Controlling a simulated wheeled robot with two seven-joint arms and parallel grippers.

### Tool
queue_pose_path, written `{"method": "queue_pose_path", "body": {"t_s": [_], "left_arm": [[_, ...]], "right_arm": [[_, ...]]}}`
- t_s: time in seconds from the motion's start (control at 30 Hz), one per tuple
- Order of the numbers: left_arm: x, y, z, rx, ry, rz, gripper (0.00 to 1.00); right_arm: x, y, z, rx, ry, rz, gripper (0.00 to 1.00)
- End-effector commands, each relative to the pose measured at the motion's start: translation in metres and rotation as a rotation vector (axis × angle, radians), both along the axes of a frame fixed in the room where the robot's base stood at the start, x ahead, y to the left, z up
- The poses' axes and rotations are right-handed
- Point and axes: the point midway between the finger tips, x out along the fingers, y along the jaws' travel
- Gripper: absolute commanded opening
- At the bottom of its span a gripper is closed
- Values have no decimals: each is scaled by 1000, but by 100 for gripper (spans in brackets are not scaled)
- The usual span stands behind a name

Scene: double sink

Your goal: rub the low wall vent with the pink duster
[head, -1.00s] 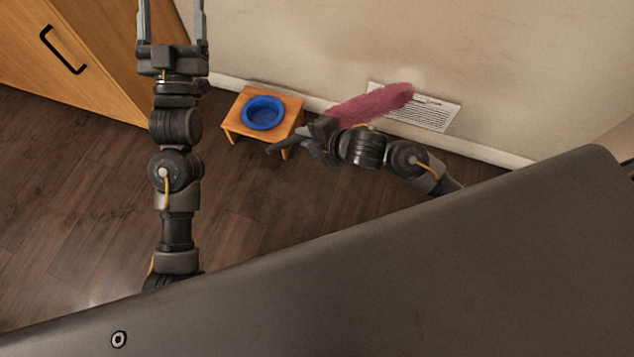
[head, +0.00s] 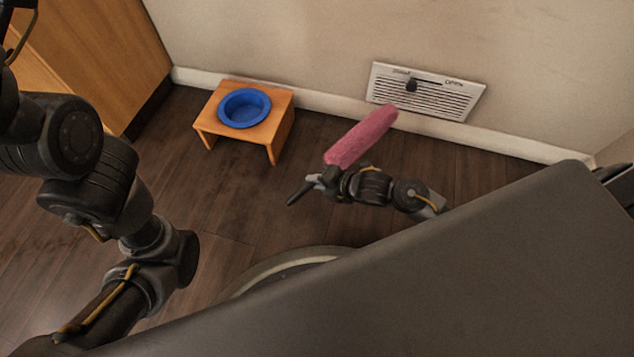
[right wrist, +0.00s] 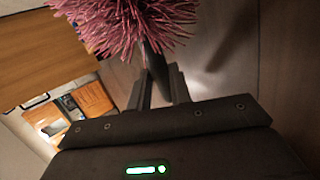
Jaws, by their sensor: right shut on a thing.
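The pink duster (head: 362,137) is held by my right gripper (head: 328,181), which is shut on its dark handle. The duster's fluffy head points up and to the right in the head view, towards the vent. In the right wrist view the pink bristles (right wrist: 125,22) stand above the fingers (right wrist: 160,88), with the handle between them. The low wall vent (head: 425,92) is a white slatted plate with a dark knob, just above the baseboard. The duster's tip appears just below and left of the vent, apart from it in the picture. My left gripper is out of view; only its arm shows.
A small wooden stand (head: 207,117) with a blue bowl (head: 244,108) stands on the floor by the wall, left of the duster. A wooden cabinet (head: 110,50) is at the upper left. Dark floor lies open between the stand and the duster.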

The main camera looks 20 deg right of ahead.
Motion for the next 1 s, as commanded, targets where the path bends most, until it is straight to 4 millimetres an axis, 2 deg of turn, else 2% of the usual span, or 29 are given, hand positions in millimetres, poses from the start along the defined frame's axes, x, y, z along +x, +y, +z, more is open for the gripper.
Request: {"method": "queue_pose_path", "body": {"t_s": [0.53,1.0], "left_arm": [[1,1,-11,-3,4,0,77],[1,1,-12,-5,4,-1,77]], "right_arm": [[39,-30,0,-2,-2,-3,0],[47,-36,1,-1,-1,-2,0]]}}
